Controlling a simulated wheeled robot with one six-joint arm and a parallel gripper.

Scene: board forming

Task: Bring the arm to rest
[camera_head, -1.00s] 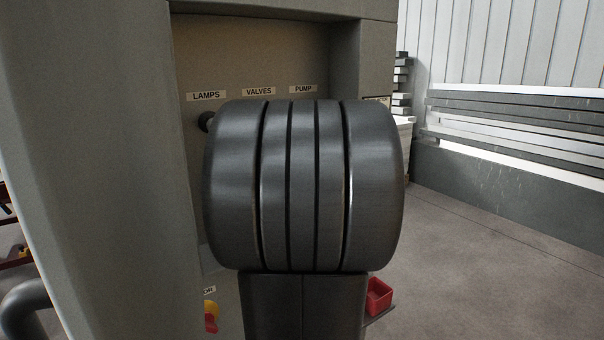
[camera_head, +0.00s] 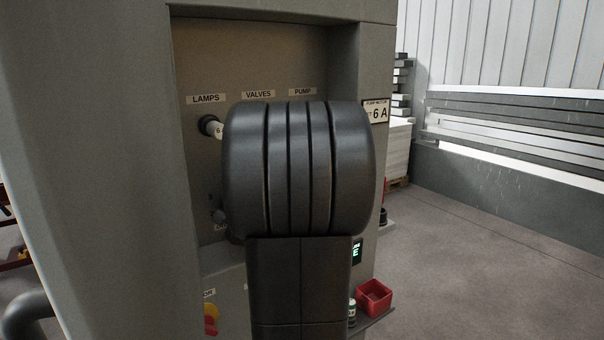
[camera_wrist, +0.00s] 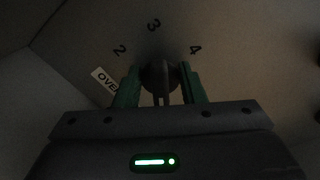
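My gripper (camera_wrist: 160,78) shows in the wrist view with two green fingers spread apart. Between them is a dark round knob (camera_wrist: 160,70) with a raised grip bar, on a panel marked 2, 3 and 4. The fingers stand on either side of the knob; I see no clear grip on it. My arm shows in the head view as a large dark ribbed joint above a dark link, in front of the cabinet recess (camera_head: 270,62). It hides much of the recess and my gripper there.
The grey cabinet (camera_head: 95,150) stands close around my arm. Labels LAMPS, VALVES and PUMP mark its recess, with a "6 A" plate (camera_head: 376,112) at right. A red bin (camera_head: 374,297) sits on a low ledge. Stacked boards (camera_head: 520,125) stand behind; floor at right is clear.

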